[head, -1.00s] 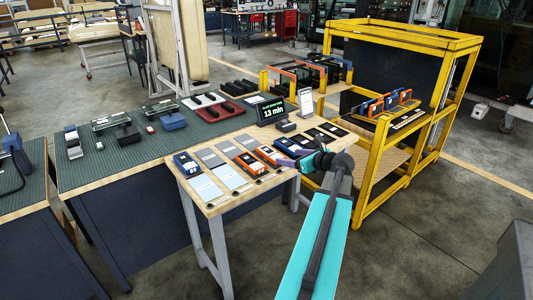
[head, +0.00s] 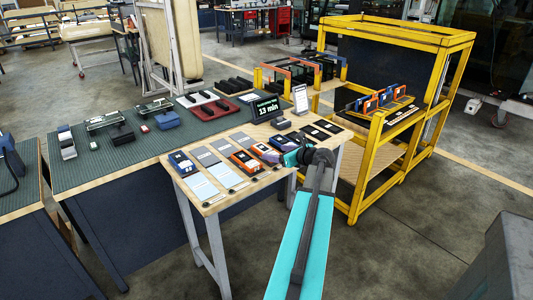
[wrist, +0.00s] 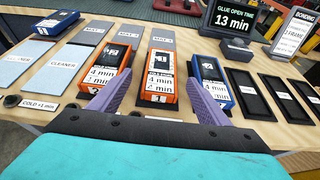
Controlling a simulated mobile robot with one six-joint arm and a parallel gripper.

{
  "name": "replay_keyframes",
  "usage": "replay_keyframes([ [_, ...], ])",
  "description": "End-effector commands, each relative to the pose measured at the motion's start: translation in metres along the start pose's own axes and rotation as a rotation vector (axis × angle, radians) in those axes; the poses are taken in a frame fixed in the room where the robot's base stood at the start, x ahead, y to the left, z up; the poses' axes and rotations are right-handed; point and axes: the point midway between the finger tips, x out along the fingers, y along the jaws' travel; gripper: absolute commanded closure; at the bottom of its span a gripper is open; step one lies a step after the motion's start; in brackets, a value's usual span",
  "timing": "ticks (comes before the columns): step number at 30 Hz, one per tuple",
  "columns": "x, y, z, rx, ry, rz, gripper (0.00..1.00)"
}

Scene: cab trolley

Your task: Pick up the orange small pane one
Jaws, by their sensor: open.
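Two orange packs lie on the wooden bench. The left orange pack (wrist: 106,68) and the middle orange pack (wrist: 159,84) carry white labels with small icons and minute figures; the small lettering is not legible. In the head view the left orange pack (head: 246,163) and the other orange pack (head: 266,154) lie side by side. My gripper (wrist: 159,77) is open and empty, its purple fingers pointing at the middle orange pack, one on either side of it in the picture. Contact cannot be told. In the head view my gripper (head: 290,160) is at the bench's front right part.
A blue pack (wrist: 211,84) lies close right of my right finger; another blue pack (wrist: 56,25) is at far left. Grey mats, cleaner cards, black trays (wrist: 250,94) and a timer display (wrist: 232,18) share the bench. A yellow trolley (head: 376,150) stands right.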

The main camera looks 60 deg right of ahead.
Motion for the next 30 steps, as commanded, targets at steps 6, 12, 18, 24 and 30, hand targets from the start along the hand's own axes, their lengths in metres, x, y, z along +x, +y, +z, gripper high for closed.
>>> replay_keyframes([
  [6,0.026,-0.001,0.001,0.0,0.0,0.0,0.3],
  [12,0.03,-0.001,0.0,0.0,-0.001,-0.002,0.3],
  [18,0.03,-0.001,0.0,0.0,0.0,-0.002,0.3],
  [24,0.036,-0.002,0.001,0.0,0.0,-0.001,0.3],
  [30,0.056,-0.005,0.003,0.001,0.0,-0.001,0.3],
])
